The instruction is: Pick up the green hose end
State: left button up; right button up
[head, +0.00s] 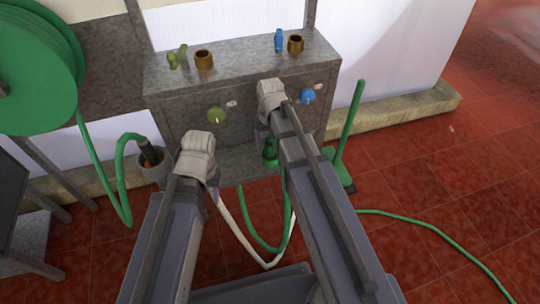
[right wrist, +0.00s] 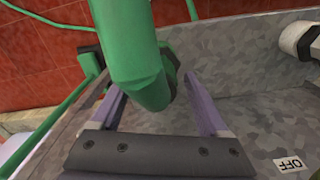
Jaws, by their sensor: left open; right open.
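The green hose end (right wrist: 135,60) shows large in the right wrist view as a thick green piece with a darker collar. It lies between the spread fingers of my right gripper (right wrist: 153,86), which is open; whether it touches a finger I cannot tell.
The grey metal box (head: 255,70) carries a green knob (head: 216,115), a blue knob (head: 308,95) and brass fittings. A green hose reel (head: 38,70) is at left, a pot (head: 150,172) below it. A green-handled tool (head: 346,130) stands at right. Red tiled floor is open further right.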

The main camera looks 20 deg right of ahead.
jog(key=shift+f+b, duration=0.35)
jog(key=shift+f, duration=0.55)
jog(key=shift+r, duration=0.1)
jog(key=shift+c, duration=0.2)
grip_shut()
